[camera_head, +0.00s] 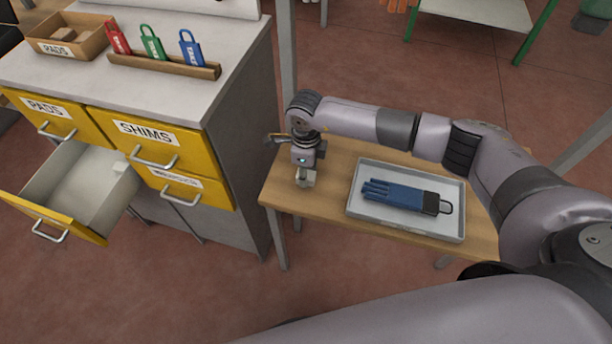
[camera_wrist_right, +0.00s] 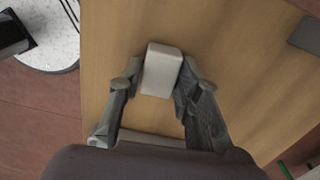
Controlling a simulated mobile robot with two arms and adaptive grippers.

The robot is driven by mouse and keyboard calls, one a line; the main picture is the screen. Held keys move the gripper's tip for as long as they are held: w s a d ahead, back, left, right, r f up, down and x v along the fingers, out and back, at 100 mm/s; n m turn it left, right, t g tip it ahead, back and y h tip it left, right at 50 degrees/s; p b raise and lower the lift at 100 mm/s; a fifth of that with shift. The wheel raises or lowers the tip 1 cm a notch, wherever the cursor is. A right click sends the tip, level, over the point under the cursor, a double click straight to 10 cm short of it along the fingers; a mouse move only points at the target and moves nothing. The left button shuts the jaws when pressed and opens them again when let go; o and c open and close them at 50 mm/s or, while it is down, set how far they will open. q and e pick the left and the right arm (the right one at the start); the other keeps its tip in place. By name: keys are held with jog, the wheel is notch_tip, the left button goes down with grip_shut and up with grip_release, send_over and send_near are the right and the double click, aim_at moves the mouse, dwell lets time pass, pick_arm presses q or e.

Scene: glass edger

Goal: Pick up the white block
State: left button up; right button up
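The white block (camera_wrist_right: 162,70) is between the fingers of my right gripper (camera_wrist_right: 162,75) in the right wrist view. Both fingers lie against its sides, and the gripper looks shut on it. In the head view, my right gripper (camera_head: 305,172) points down over the left end of the wooden table (camera_head: 338,165). The pale block (camera_head: 306,180) shows small between its fingertips, partly hidden. I cannot tell whether the block is touching the table. My left gripper is not in view.
A grey tray (camera_head: 360,208) with a blue glove (camera_head: 400,195) lies to the right on the table. On the left stands a cabinet (camera_head: 240,90) with yellow drawers, one drawer open (camera_head: 75,190). A box (camera_head: 75,45) and several coloured padlock-shaped tags (camera_head: 152,44) are on its top.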

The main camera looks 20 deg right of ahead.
jog(key=c, duration=0.6)
jog(key=shift+o, duration=0.2)
jog(key=shift+r, duration=0.15)
